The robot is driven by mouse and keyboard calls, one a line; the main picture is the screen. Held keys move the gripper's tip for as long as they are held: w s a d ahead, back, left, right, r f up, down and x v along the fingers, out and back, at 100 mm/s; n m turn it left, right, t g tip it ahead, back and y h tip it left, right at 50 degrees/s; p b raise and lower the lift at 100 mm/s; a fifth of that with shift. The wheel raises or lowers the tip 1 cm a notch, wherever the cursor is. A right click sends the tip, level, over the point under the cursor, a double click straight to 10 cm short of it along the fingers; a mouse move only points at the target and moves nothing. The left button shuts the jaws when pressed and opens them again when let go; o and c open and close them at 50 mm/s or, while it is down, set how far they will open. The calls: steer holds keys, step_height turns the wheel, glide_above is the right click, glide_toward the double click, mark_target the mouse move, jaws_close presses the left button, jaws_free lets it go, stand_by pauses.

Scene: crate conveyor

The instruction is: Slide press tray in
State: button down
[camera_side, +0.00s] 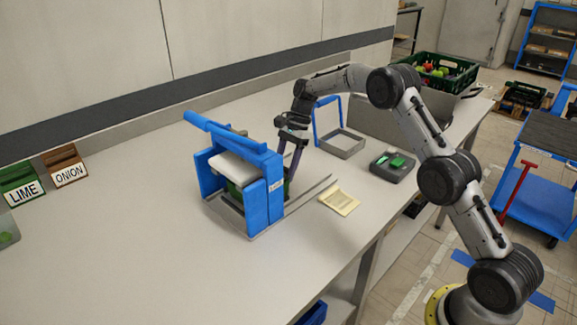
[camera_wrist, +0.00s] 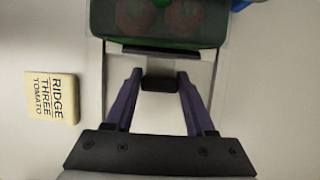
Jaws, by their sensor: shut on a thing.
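The blue press (camera_side: 262,200) stands on the table, its lever (camera_side: 222,131) raised and a pale block (camera_side: 238,169) under its top. A dark green tray (camera_side: 237,192) sits within the press frame, partly hidden by its posts. In the wrist view the tray (camera_wrist: 160,44) shows at the top with two red round things inside. My gripper (camera_side: 291,172) is at the right side of the press. In the wrist view its purple fingers (camera_wrist: 160,92) are shut on the tray's dark handle (camera_wrist: 160,80). How far the tray sits inside is hard to tell.
Metal rails (camera_side: 310,192) run right from the press. A card (camera_side: 339,201) reading "RIDGE THREE TOMATO" lies beside them. A grey box with green pieces (camera_side: 393,166), a blue-handled frame (camera_side: 342,143) and a produce crate (camera_side: 440,72) stand farther right. The front table is clear.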

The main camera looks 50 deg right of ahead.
steer(key=shift+a, duration=1.4)
steer(key=shift+c, duration=1.2)
jaws_free()
steer(key=shift+d+r, duration=0.1)
steer(key=v, duration=1.3)
steer(key=shift+d+r, duration=0.15)
steer(key=shift+r, duration=0.1)
